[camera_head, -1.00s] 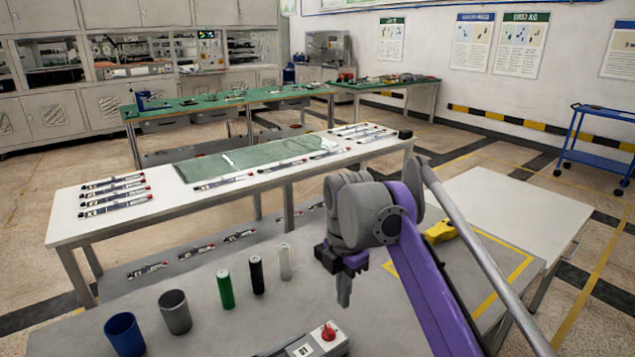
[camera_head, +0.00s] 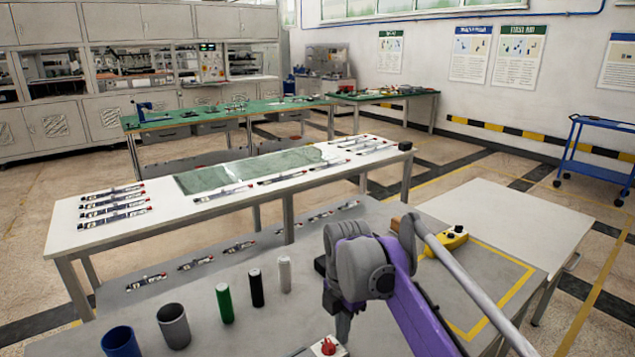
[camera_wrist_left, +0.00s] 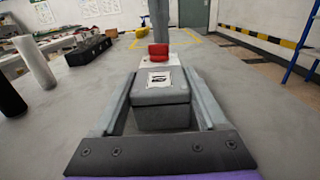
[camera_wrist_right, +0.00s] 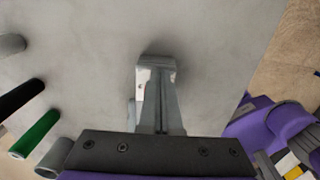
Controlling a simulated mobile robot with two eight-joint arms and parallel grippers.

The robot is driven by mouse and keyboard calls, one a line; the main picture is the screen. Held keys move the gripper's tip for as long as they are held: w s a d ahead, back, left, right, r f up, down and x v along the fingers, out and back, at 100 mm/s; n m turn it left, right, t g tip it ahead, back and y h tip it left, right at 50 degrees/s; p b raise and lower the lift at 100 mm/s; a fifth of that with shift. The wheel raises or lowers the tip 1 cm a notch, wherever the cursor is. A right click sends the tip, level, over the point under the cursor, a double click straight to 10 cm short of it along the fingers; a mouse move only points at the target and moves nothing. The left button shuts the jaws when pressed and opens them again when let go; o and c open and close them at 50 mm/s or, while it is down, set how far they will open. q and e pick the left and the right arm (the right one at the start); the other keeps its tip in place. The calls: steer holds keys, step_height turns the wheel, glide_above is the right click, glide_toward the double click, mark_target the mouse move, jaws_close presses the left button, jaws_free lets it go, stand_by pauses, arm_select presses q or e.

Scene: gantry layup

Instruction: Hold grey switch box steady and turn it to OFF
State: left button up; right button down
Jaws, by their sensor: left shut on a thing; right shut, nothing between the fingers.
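The grey switch box (camera_wrist_left: 160,92) with a white label plate lies between the fingers of my left gripper (camera_wrist_left: 160,80), which is shut on its sides. Its red knob (camera_wrist_left: 158,50) stands at the far end. In the head view only the box's far end and knob (camera_head: 328,346) show at the bottom edge; my left gripper is out of that view. My right gripper (camera_head: 343,335) is shut and empty, pointing down just beside and behind the knob. Its closed fingers (camera_wrist_right: 157,68) hide most of the box in the right wrist view. The knob's exact setting cannot be read.
Blue (camera_head: 122,343) and grey (camera_head: 173,325) cups and green (camera_head: 225,303), black (camera_head: 257,288) and white (camera_head: 285,274) cylinders stand left on the grey table. A yellow object (camera_head: 445,241) lies at the right.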

mark_target(337, 343)
steer(key=shift+s+a, duration=0.25)
steer(key=shift+a, duration=0.3)
stand_by(0.7)
steer(key=shift+w+a, duration=0.2)
steer(key=shift+w, duration=0.05)
stand_by(0.5)
steer(key=shift+d, duration=0.1)
steer(key=shift+w+d+r, duration=0.1)
steer(key=shift+w+d, duration=0.1)
steer(key=shift+w, duration=0.1)
step_height(337, 343, up, 6)
steer(key=shift+f, duration=0.1)
stand_by(0.5)
